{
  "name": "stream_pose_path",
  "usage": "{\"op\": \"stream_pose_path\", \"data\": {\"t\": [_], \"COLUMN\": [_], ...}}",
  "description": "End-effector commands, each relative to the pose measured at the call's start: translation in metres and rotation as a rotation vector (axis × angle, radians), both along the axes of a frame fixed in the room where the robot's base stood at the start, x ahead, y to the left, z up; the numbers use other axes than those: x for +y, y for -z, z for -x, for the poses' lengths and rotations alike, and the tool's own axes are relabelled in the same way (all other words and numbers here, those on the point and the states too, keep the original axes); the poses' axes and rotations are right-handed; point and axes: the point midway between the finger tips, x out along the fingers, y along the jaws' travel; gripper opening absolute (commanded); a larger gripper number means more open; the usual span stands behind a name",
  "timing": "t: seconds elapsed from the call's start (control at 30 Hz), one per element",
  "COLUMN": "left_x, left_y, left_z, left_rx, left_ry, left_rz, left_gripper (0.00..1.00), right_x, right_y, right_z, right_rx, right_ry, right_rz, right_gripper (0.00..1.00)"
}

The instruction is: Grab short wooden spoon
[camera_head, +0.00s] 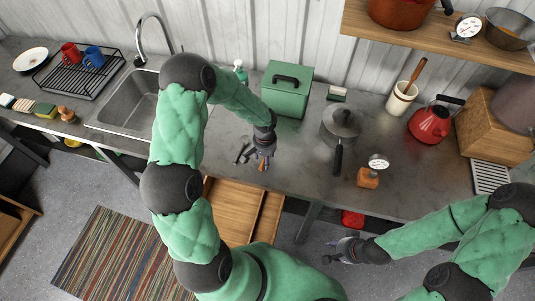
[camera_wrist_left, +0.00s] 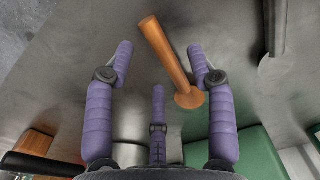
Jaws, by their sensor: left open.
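The short wooden spoon (camera_wrist_left: 165,52) is an orange-brown piece with a round handle and a flared end, lying on the grey metal counter. In the left wrist view it lies slantwise between my left gripper's spread fingers (camera_wrist_left: 160,60), with no finger clearly touching it. In the head view my left gripper (camera_head: 262,152) points down over the counter's front edge, and only a small orange part of the spoon (camera_head: 262,166) shows below it. My right gripper (camera_head: 338,250) is open and empty in front of the counter, low at the right.
An open wooden drawer (camera_head: 232,212) is below. A white crock (camera_head: 400,100) holds another wooden handle.

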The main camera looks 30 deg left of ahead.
Motion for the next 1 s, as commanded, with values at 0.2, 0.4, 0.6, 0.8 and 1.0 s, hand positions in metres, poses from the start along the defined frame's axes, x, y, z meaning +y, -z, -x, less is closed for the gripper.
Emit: {"op": "stream_pose_path", "data": {"t": [0.2, 0.4, 0.6, 0.8, 1.0], "left_x": [0.0, 0.0, 0.0, 0.0, 0.0], "left_y": [0.018, 0.019, 0.018, 0.018, 0.017], "left_z": [-0.001, -0.001, -0.001, -0.001, -0.001], "left_rx": [-0.001, -0.002, -0.002, -0.002, -0.002], "left_ry": [0.0, 0.0, 0.0, 0.0, 0.0], "left_rz": [0.0, 0.0, 0.0, 0.0, 0.0], "left_gripper": [0.56, 0.56, 0.05, 0.04, 0.04], "right_x": [0.0, 0.0, 0.0, 0.0, 0.0], "right_y": [0.002, 0.001, 0.001, 0.001, 0.001], "right_z": [0.0, 0.0, 0.0, 0.0, 0.0], "right_rx": [0.0, 0.0, 0.0, 0.0, 0.0], "right_ry": [0.0, 0.0, 0.0, 0.0, 0.0], "right_rz": [0.0, 0.0, 0.0, 0.0, 0.0], "right_gripper": [0.4, 0.4, 0.4, 0.4, 0.4]}}
